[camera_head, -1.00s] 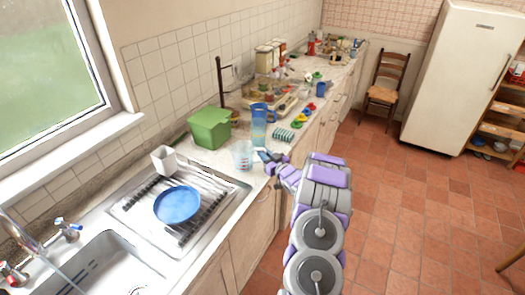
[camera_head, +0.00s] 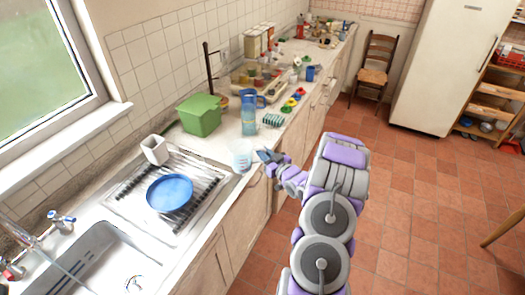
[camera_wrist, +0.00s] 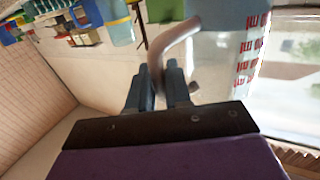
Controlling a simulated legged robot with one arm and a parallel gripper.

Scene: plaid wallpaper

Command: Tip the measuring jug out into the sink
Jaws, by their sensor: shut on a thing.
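The measuring jug (camera_head: 241,156) is clear, with red markings that show in the wrist view (camera_wrist: 228,62). In the head view it looks about upright at the counter's front edge, just right of the drainer. My gripper (camera_head: 264,156) is right of the jug, and its fingers (camera_wrist: 165,85) are shut on the jug's handle. I cannot tell whether the jug's base touches the counter. The sink (camera_head: 72,262) is at lower left in the head view, with a stream of water running from the tap.
A ridged drainer (camera_head: 206,203) with a blue round dish (camera_head: 170,193) and a white cup (camera_head: 155,150) lies between jug and sink. A green box (camera_head: 199,115) and a tall blue pitcher (camera_head: 250,113) stand behind the jug.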

